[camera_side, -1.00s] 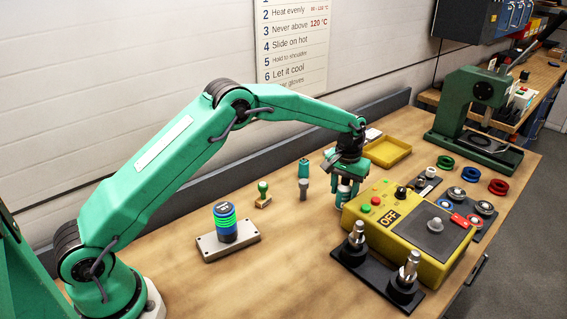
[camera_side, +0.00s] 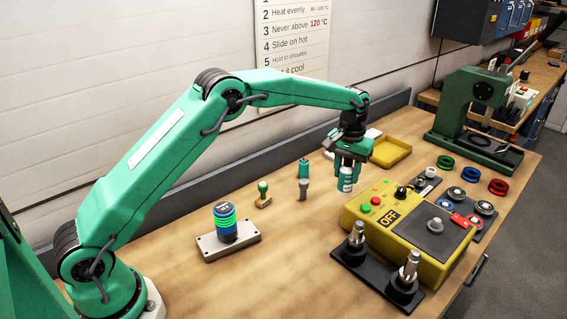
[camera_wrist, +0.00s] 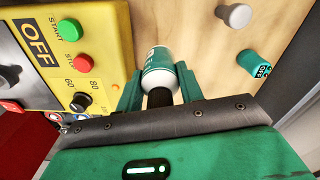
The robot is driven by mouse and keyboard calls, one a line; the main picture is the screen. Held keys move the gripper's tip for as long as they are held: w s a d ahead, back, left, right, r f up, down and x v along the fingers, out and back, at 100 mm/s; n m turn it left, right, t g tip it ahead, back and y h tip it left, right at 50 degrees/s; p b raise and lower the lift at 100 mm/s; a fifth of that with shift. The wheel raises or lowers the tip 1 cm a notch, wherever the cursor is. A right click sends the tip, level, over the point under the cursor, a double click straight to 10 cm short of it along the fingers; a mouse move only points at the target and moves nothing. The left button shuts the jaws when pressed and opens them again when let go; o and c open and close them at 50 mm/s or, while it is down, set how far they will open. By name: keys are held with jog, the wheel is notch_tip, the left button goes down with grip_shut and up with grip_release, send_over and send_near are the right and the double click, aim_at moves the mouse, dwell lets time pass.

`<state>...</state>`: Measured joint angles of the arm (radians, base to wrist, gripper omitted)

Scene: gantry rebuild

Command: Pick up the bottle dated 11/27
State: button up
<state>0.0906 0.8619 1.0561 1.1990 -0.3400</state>
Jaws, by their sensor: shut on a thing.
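My gripper (camera_side: 349,162) is shut on a small white and teal bottle (camera_side: 346,184), held upright above the bench beside the yellow control box. In the wrist view the bottle (camera_wrist: 159,66) sits between the two green fingers. Its date cannot be read in these frames.
The yellow control box (camera_side: 366,220) is just right of the held bottle. Two metal posts on black bases (camera_side: 355,237) stand in front. A yellow tray (camera_side: 391,153) is behind. Bare bench lies left of the box.

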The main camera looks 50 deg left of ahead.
jog(key=shift+r, duration=2.05)
jog(key=shift+s+d, duration=0.1)
jog(key=shift+d, duration=0.05)
